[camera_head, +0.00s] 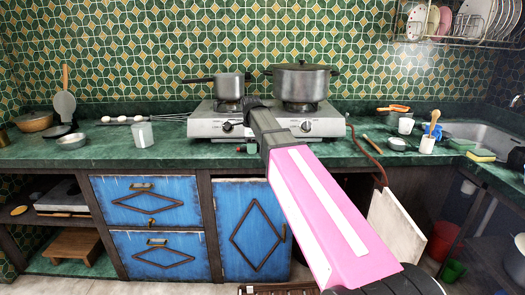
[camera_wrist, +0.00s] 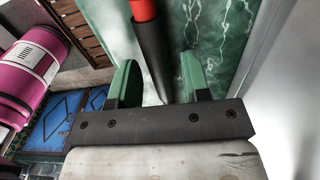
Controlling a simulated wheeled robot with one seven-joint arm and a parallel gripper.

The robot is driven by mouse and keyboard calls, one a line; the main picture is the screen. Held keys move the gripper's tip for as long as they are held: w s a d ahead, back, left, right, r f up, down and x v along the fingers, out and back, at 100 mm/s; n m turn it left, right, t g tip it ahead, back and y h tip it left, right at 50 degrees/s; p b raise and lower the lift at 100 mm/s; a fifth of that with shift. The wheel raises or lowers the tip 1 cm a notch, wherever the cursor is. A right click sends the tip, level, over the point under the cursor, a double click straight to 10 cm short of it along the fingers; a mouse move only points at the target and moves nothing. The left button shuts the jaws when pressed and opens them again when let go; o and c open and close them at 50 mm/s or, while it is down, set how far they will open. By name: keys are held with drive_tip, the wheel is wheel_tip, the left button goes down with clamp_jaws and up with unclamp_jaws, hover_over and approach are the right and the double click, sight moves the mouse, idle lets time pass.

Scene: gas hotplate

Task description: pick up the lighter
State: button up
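A long rod-shaped thing with a black shaft and a red end, which looks like the lighter (camera_wrist: 150,45), shows in the wrist view above the green marble counter's edge. My gripper (camera_wrist: 158,72) has its two green fingers apart, one on each side of the black shaft. A gap shows between the shaft and the right finger; whether the left finger touches it I cannot tell. In the head view my gripper (camera_head: 250,147) is at the counter's front edge, before the hotplate.
The gas hotplate (camera_head: 205,126) bears a saucepan (camera_head: 229,87) and a large lidded pot (camera_head: 300,83). A brown hose (camera_head: 366,138) hangs over the edge on the right. The counter between cup and hotplate is mostly clear.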

clamp_jaws()
drive_tip(key=shift+r, duration=0.1)
